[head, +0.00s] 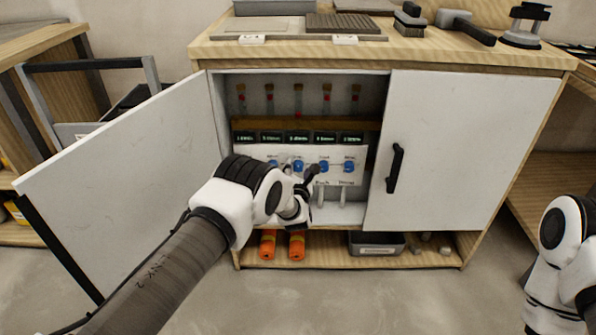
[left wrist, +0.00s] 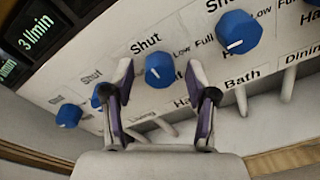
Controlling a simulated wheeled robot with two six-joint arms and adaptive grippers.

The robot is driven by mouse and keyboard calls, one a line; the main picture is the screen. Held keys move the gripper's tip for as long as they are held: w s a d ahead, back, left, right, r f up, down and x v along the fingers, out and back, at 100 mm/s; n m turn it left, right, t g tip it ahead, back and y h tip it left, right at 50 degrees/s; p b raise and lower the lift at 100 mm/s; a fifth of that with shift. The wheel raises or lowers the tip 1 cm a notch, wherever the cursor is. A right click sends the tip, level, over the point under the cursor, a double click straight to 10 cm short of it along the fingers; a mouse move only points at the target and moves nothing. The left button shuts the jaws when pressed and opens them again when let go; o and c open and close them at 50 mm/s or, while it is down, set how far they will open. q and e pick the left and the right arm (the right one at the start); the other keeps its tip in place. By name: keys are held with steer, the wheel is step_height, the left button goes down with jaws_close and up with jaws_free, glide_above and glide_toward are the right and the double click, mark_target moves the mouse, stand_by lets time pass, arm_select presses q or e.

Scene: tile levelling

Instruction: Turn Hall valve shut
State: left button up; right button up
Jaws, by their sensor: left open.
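The Hall valve is a blue round knob (left wrist: 159,70) on a white panel inside the open cabinet. In the left wrist view "Shut" is printed at its upper left, "Low" at its right, and a partly covered "Ha…" label below. It has a small white mark; its exact setting is hard to tell. In the head view this knob (head: 298,166) is the middle of the row, just beyond my left gripper (head: 303,178). My left gripper (left wrist: 160,82) is open, its fingertips on either side of the knob in the picture; contact cannot be told. My right gripper is out of view.
The Bath knob (left wrist: 238,32) is close to the right finger. Another blue knob (left wrist: 105,94) is partly behind the left finger. Flow displays (head: 298,138) sit above the panel. The open left door (head: 125,180) stands beside my left arm; the right door (head: 460,150) is closed.

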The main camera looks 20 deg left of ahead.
arm_select(q)
steer(key=v, duration=1.2)
